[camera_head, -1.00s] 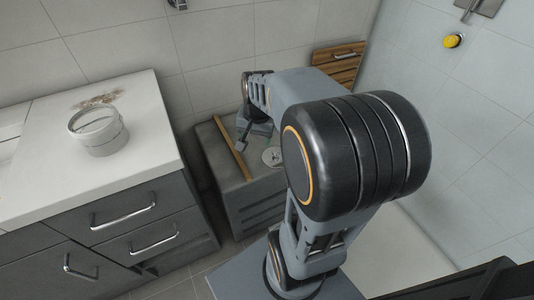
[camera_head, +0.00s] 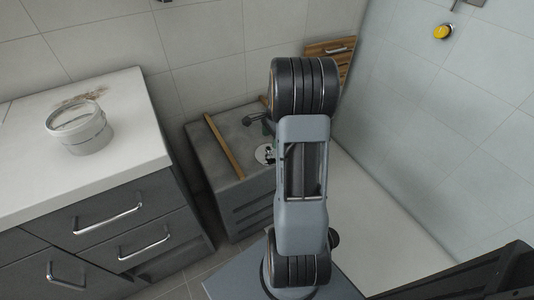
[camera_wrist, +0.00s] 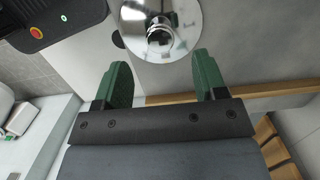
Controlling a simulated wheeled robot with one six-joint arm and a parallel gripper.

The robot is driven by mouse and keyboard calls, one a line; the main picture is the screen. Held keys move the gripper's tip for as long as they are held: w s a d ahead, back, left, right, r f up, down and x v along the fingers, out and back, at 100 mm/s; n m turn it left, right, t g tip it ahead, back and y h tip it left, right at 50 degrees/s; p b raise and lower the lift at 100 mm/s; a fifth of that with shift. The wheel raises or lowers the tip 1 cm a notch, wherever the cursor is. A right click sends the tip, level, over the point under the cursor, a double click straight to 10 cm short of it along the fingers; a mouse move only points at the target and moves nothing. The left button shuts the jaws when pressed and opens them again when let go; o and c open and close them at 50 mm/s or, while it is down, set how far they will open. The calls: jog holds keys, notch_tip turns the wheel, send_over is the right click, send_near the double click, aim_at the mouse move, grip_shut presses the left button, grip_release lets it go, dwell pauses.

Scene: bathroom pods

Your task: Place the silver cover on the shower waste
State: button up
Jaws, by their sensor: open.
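The silver cover (camera_head: 263,154) is a round shiny disc lying on the grey cabinet top, its right part hidden behind my arm in the head view. In the wrist view the silver cover (camera_wrist: 183,42) shows large at the top centre, with a round knob in its middle and part cut off by the frame. My gripper (camera_wrist: 162,62) has its two green fingers spread, with nothing between them, and the cover lies just beyond the tips. In the head view my gripper is mostly hidden by my arm. The shower waste is not visible.
The grey cabinet (camera_head: 220,160) carries a wooden strip (camera_head: 223,145) left of the cover. A white counter (camera_head: 130,140) with a round tub (camera_head: 85,135) stands at left. The pale shower floor (camera_head: 375,225) is at right. A slatted wooden item (camera_head: 345,50) is behind.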

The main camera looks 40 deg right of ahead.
aim_at(270, 148)
jog(key=shift+a+f+b, duration=0.2)
jog(key=shift+f+b, duration=0.2)
jog(key=shift+f, duration=0.6)
jog(key=shift+a+f+b, duration=0.15)
jog(key=shift+f+b, duration=0.3)
jog(key=shift+f, duration=0.5)
jog(key=shift+a+f+b, duration=0.2)
jog(key=shift+f+b, duration=0.2)
jog(key=shift+f, duration=0.6)
jog(key=c, duration=1.1)
jog(key=shift+r, duration=0.1)
